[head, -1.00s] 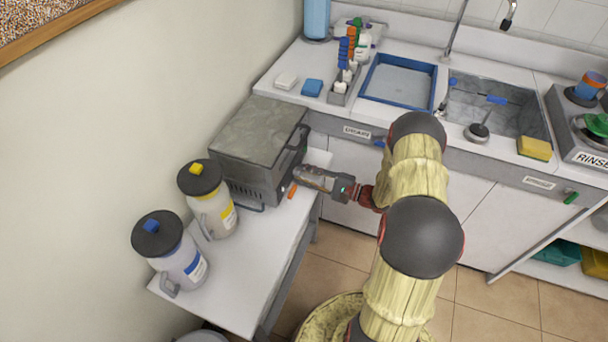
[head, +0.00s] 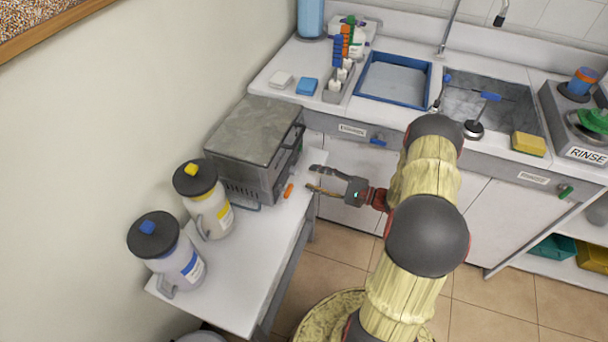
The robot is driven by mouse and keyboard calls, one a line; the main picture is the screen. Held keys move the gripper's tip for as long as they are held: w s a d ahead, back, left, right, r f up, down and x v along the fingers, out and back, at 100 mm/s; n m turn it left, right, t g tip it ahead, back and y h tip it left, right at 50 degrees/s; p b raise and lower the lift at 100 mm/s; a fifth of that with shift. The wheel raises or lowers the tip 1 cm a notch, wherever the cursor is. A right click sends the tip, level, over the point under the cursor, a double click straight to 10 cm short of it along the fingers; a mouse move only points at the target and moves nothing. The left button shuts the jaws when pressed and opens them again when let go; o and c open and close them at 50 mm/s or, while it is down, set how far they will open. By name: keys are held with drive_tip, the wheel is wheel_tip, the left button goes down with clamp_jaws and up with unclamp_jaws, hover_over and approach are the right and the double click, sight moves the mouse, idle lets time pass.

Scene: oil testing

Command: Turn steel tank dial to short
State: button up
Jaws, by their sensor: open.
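The steel tank (head: 252,140) is a grey metal box on the white side table, against the wall. Its right side has a dark handle or bar, and a small orange piece (head: 289,190) shows at its lower front corner. The dial and its marks cannot be made out at this size. My gripper (head: 309,178) is open and empty, to the right of the tank at the table's right edge. Its fingers point left toward the tank, with a gap between them and the tank.
Two lidded jugs, one yellow-labelled (head: 205,199) and one blue-labelled (head: 167,250), stand on the white table (head: 232,312) in front of the tank. The counter with a blue tray (head: 394,103) and sink runs behind. Floor space lies to the table's right.

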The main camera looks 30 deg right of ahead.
drive_tip(key=v, duration=0.6)
idle(0.5)
